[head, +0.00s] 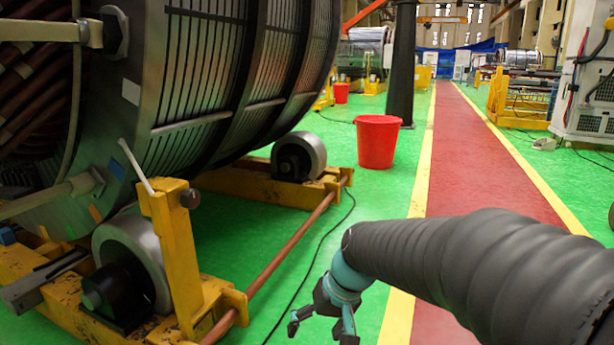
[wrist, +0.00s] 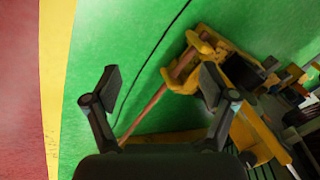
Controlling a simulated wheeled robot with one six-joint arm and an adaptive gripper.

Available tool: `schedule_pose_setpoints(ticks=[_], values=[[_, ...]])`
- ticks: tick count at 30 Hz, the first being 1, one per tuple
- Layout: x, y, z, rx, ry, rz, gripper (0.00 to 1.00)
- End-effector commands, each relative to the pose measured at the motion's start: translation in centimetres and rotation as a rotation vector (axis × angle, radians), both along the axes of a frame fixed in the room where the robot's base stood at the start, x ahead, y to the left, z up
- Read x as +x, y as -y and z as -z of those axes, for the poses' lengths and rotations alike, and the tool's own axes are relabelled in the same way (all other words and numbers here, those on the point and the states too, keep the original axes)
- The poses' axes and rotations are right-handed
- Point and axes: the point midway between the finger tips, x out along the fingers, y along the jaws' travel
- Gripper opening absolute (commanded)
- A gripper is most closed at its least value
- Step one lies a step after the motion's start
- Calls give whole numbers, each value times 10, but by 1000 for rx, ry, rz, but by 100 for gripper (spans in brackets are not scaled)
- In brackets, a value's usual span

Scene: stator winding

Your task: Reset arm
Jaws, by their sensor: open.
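My gripper (head: 321,326) hangs at the end of my grey-sleeved arm at the lower middle of the head view, low over the green floor. In the wrist view my gripper (wrist: 160,88) has its two fingers spread wide, with nothing between them but green floor, a black cable and part of a copper-coloured rod beyond. It is open and empty. It is to the right of the yellow roller stand and apart from it in the head view.
A large stator (head: 215,75) rests on rollers of a yellow stand (head: 178,250) at the left. A copper-coloured rod (head: 285,243) runs along the stand. A red bucket (head: 377,143) stands on the floor. A black cable (head: 318,245) lies on the green floor. The red walkway (head: 480,150) is clear.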

Motion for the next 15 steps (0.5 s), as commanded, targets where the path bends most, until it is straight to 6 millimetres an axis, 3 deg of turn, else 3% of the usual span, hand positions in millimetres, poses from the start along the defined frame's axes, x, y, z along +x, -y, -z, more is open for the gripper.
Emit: schedule_pose_setpoints(ticks=[1,6,15], values=[[-16,16,-11,-35,7,33,84],[-62,62,-28,-145,38,127,84],[-129,121,-61,-290,171,164,84]])
